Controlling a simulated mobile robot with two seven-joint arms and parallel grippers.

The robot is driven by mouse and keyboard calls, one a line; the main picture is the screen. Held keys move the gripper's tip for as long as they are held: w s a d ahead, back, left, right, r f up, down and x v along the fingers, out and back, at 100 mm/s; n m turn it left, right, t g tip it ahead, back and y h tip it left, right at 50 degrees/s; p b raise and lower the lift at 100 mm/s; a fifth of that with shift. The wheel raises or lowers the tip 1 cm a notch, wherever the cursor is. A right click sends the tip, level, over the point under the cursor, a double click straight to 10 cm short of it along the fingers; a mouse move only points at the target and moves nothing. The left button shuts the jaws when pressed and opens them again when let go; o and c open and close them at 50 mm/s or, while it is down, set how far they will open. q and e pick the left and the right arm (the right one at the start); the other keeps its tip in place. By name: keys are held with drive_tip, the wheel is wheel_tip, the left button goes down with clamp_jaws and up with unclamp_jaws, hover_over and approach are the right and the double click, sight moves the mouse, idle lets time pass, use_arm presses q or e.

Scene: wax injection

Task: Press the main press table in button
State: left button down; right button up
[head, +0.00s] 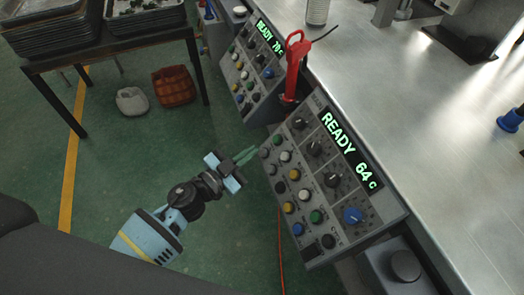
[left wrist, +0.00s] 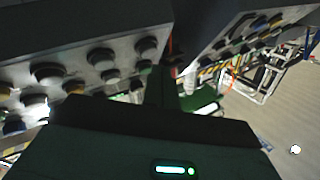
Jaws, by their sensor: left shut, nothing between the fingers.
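The near grey control panel (head: 340,238) is tilted, with a green "READY 64 C" display (head: 348,150), dark knobs and a blue knob (head: 352,215). Several white, yellow, blue, green and dark buttons (head: 289,207) sit on its left part. Their labels are too small to read, so I cannot tell which is the table-in button. My left gripper (head: 250,154) is shut and empty, its tips close to the panel's upper left edge; I cannot tell whether they touch. In the left wrist view, the fingers (left wrist: 162,88) show below dark buttons (left wrist: 103,57). My right gripper is out of view.
A second panel (head: 255,70) reading "READY 70 C" stands beyond, with a red handheld tool (head: 296,65) between the panels. A metal worktop (head: 420,110) lies right. A brown basket (head: 174,86) and a pale container (head: 132,101) are on the green floor.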

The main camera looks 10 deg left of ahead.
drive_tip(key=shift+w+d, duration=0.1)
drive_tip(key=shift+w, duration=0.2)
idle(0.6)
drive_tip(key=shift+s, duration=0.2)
use_arm(q)
drive_tip(key=shift+f, duration=0.1)
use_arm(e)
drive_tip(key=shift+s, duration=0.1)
use_arm(q)
drive_tip(key=shift+w+d+f, duration=0.2)
drive_tip(key=shift+d, duration=0.05)
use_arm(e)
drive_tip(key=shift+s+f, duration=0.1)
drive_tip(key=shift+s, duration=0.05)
use_arm(q)
drive_tip(key=shift+w+d+f, duration=0.1)
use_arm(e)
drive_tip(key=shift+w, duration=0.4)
